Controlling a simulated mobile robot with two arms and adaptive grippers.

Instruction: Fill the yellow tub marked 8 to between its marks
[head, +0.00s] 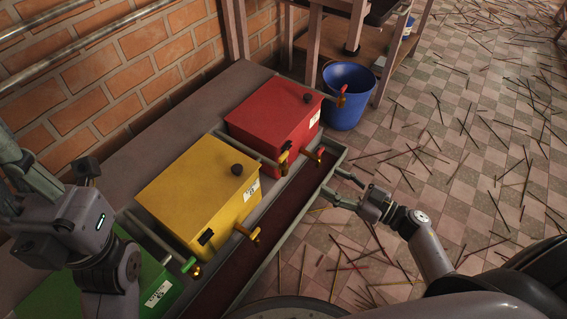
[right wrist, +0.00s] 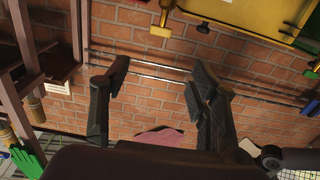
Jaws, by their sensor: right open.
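A yellow box (head: 196,190) with a black knob on its lid, a white label and a brass tap (head: 250,235) sits on the grey ledge. The label's marking is too small to read, and I cannot tell whether this is the tub marked 8. No fill marks show. In the right wrist view, a yellow surface (right wrist: 235,14) with a brass tap shows at the top. My right gripper (head: 333,184) is open and empty, right of the trough and clear of the boxes. My left gripper (head: 22,172) is at the left edge, partly cut off; its jaws cannot be read.
A red box (head: 268,123) with taps stands behind the yellow one, and a green box (head: 118,290) is in front, partly hidden by my left arm. A dark red trough (head: 262,238) runs below the taps. A blue bucket (head: 345,103) stands beyond. Sticks litter the tiled floor.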

